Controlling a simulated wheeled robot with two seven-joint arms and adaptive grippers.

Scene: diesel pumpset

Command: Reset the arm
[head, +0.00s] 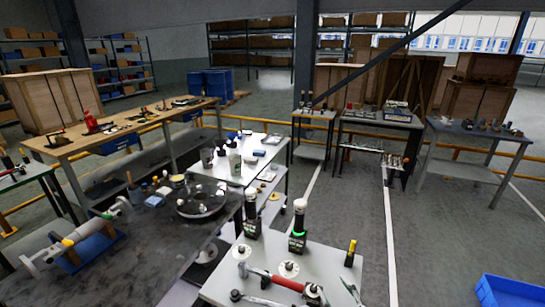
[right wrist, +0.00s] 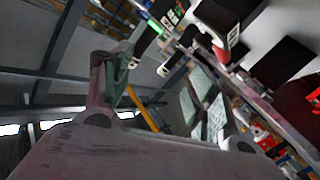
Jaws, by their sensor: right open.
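In the right wrist view my right gripper (right wrist: 155,85) fills the lower part, its two grey-green fingers spread apart with nothing held between them. I cannot clearly pick out either gripper in the head view. The task names no separate object. Two black devices with white tops stand upright on the near white table (head: 225,292): one on the left (head: 252,217) and one with a green light (head: 298,228). Black devices (right wrist: 220,22) also show beyond the fingers in the right wrist view. My arm's full pose is hidden.
A red-handled tool (head: 275,281) and a yellow-and-black item (head: 351,252) lie or stand on the near table. A dark bench (head: 125,265) with a round plate (head: 201,200) is at left. A blue bin (head: 508,292) is at lower right. Floor between the tables is clear.

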